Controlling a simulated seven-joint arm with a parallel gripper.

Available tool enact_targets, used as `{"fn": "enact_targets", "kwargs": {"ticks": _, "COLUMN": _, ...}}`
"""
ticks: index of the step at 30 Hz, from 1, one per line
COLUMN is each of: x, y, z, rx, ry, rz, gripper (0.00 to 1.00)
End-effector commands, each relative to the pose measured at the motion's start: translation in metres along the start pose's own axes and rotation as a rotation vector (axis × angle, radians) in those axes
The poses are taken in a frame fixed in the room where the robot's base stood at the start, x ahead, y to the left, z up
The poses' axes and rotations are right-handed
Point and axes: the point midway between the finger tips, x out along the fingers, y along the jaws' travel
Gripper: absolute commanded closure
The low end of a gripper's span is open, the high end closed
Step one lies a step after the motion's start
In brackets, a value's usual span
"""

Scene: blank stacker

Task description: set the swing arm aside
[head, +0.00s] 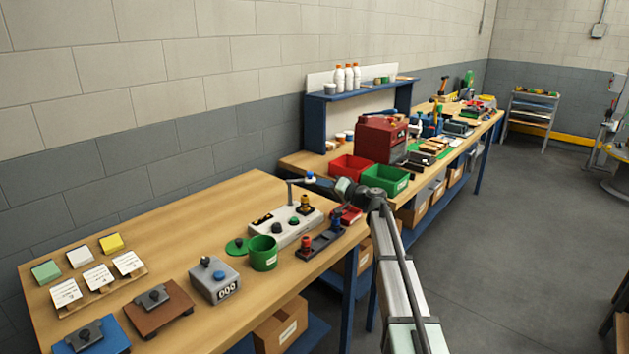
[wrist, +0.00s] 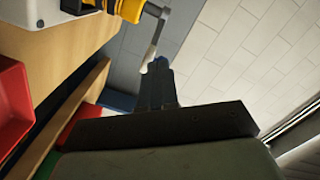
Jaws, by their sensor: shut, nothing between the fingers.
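The swing arm (head: 297,182) is a thin grey bent rod on a post at the back left of a pale grey station box (head: 272,228). Its free end points right, toward a blue tip. My gripper (head: 314,181) is shut and empty at that free end, above the back of the box. In the wrist view, the dark shut fingers (wrist: 160,66) are close to the end of the grey rod (wrist: 154,38). I cannot tell whether they touch. A yellow-and-black knobbed part (head: 305,203) stands on the box below my gripper, and part of it shows in the wrist view (wrist: 128,8).
Red (head: 350,168) and green bins (head: 384,180) are behind my wrist. The bench's back left is clear.

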Motion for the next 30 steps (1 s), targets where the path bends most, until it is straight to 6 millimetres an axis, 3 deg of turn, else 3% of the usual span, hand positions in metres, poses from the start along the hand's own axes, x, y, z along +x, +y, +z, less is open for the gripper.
{"fn": "enact_targets", "kwargs": {"ticks": 1, "x": -0.012, "y": -0.011, "z": 0.017, "rx": -0.099, "ry": 0.042, "rz": 0.04, "gripper": 1.0}}
{"fn": "enact_targets", "kwargs": {"ticks": 6, "x": -0.038, "y": -0.03, "z": 0.041, "rx": -0.454, "ry": 0.171, "rz": 0.21, "gripper": 1.0}}
{"fn": "enact_targets", "kwargs": {"ticks": 15, "x": -0.08, "y": -0.051, "z": 0.059, "rx": -0.862, "ry": 0.269, "rz": 0.454, "gripper": 1.0}}
{"fn": "enact_targets", "kwargs": {"ticks": 22, "x": -0.082, "y": -0.051, "z": 0.056, "rx": -0.926, "ry": 0.278, "rz": 0.498, "gripper": 1.0}}
{"fn": "enact_targets", "kwargs": {"ticks": 30, "x": -0.058, "y": -0.043, "z": 0.044, "rx": -0.923, "ry": 0.278, "rz": 0.496, "gripper": 1.0}}
